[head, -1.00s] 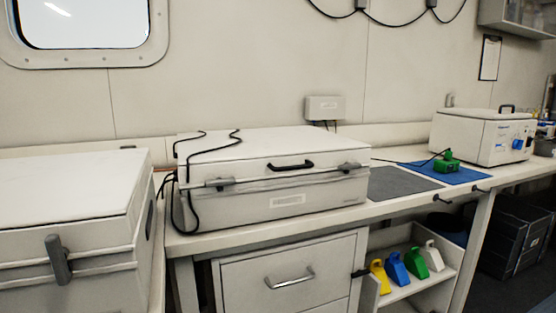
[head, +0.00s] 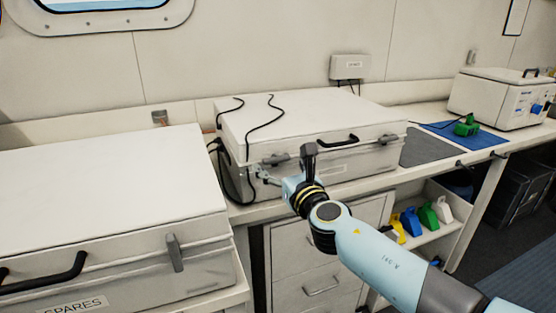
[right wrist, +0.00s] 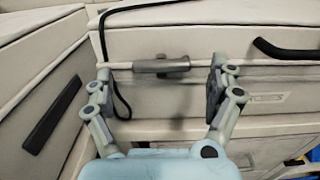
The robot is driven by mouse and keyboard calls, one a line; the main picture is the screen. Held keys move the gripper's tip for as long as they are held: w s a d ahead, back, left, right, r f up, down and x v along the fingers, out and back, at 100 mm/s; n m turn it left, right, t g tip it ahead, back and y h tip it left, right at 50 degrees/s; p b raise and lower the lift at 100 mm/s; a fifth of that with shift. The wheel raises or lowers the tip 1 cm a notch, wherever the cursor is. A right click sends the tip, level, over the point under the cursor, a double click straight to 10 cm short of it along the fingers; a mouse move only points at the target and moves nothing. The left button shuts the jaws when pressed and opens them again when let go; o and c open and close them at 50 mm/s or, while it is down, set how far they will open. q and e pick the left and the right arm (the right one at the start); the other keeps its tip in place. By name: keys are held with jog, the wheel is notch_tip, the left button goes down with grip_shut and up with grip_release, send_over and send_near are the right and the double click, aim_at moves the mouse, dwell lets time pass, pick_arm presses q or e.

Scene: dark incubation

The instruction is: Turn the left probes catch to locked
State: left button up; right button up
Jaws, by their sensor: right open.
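The white case (head: 310,112) on the bench has two grey catches on its front seam. Its left catch (head: 277,159) lies sideways along the seam. Its right catch (head: 388,139) also lies roughly along the seam. My right gripper (head: 285,168) is open in front of the left catch. In the right wrist view, the left catch (right wrist: 162,66) sits between the open fingers of my right gripper (right wrist: 160,76), with a gap on each side. No contact shows. The case's label is too small to read. My left gripper is not in view.
A black cable (head: 248,140) hangs over the case's left front corner, close to my left-hand finger. A case labelled SPARES (head: 120,190) stands at left, its catch (head: 175,252) upright. A black handle (head: 338,140) is right of the left catch. A grey mat (head: 428,148) lies right.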

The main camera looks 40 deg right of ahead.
aim_at(276, 159)
jog(key=shift+x, duration=1.25)
jog(key=shift+d, duration=0.1)
jog(key=c, duration=1.2)
